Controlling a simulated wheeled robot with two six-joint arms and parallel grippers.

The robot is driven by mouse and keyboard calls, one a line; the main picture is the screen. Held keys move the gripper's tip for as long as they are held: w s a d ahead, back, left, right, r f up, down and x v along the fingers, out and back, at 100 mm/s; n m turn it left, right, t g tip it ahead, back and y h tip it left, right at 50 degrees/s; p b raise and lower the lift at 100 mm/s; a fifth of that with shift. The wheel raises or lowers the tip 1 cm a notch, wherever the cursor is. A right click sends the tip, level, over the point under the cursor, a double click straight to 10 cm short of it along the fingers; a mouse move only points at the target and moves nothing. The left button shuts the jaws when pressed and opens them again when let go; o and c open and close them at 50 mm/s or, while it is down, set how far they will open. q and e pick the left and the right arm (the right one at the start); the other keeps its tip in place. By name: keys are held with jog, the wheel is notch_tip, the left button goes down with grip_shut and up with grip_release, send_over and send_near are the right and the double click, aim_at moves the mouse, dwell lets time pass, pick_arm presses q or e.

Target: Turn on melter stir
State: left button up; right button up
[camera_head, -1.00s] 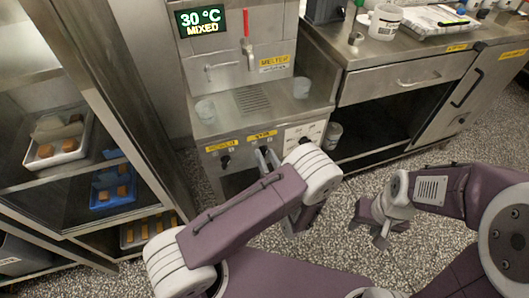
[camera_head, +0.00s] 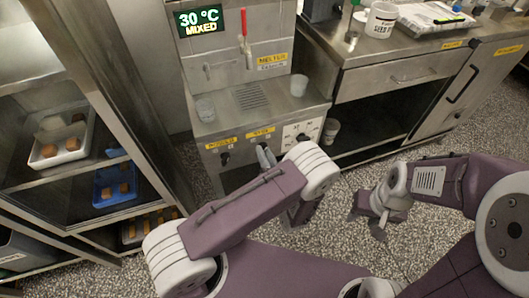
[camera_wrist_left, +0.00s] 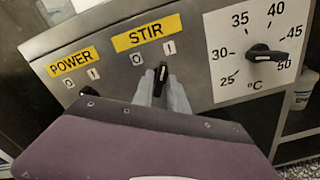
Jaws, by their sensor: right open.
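The melter (camera_head: 245,100) stands at the back centre of the head view, with a display (camera_head: 199,20) reading 30 °C MIXED. Its front panel (camera_wrist_left: 215,60) carries POWER and STIR labels and a temperature dial (camera_wrist_left: 266,53). The stir knob (camera_wrist_left: 161,73) lies between the two fingers of my left gripper (camera_wrist_left: 162,90), which look closed on it. Its visible tip leans towards the 1 mark. The left gripper also shows at the panel in the head view (camera_head: 266,156). The power knob (camera_wrist_left: 88,91) is partly hidden by my gripper body. My right gripper (camera_head: 368,222) is open and empty above the floor.
A shelf rack (camera_head: 75,185) with trays of brown pieces stands at left. A steel counter (camera_head: 400,55) with a tub (camera_head: 381,20) stands at right. Clear cups (camera_head: 205,108) (camera_head: 299,85) sit on the melter's ledge. Speckled floor (camera_head: 420,245) is open around my right gripper.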

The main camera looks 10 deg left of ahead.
pick_arm(q)
jog(key=shift+o, duration=0.5)
jog(key=p+v, duration=0.2)
jog(key=v, duration=0.7)
